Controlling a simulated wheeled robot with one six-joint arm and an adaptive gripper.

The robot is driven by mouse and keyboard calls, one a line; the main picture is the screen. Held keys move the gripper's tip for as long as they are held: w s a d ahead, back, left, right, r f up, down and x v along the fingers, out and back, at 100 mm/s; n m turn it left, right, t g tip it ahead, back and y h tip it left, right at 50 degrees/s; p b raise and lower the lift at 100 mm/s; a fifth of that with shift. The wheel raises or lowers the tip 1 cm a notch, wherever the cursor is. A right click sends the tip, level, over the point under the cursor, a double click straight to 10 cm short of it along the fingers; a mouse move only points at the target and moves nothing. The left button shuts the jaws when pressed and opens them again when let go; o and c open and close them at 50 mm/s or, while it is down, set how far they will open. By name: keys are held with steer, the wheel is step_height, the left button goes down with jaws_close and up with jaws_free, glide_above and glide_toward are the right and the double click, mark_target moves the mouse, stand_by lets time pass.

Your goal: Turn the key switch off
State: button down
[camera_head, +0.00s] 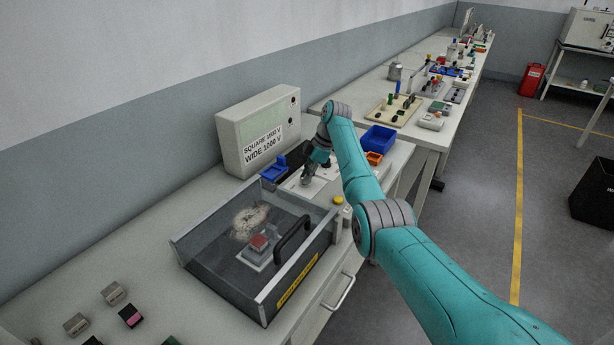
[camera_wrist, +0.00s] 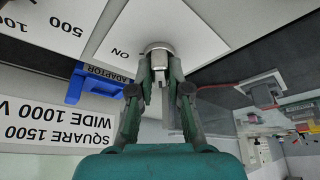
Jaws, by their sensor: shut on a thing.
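The key switch (camera_wrist: 158,46) is a round silver barrel on a white panel (camera_wrist: 112,40) marked "ON" in the wrist view. My gripper (camera_wrist: 158,78) is shut on the key (camera_wrist: 158,70), with one finger on each side of it. In the head view my gripper (camera_head: 308,178) reaches down to the white panel between the grey instrument box and the clear-lidded case. The key switch is too small and covered to make out there, and the OFF mark is not visible in the wrist view.
The clear-lidded case (camera_head: 190,250) with a black handle stands close in front of the panel. The grey instrument box (camera_head: 230,128) stands behind. A blue holder (camera_head: 272,172) is left of my gripper. A blue bin (camera_head: 379,138) and an orange tray (camera_head: 374,158) lie right.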

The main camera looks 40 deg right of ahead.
steer(key=shift+n, duration=0.3)
stand_by(0.4)
steer(key=c, duration=1.1)
jaws_free()
steer(key=v, duration=1.2)
steer(key=shift+w, duration=0.1)
steer(key=shift+d, duration=0.1)
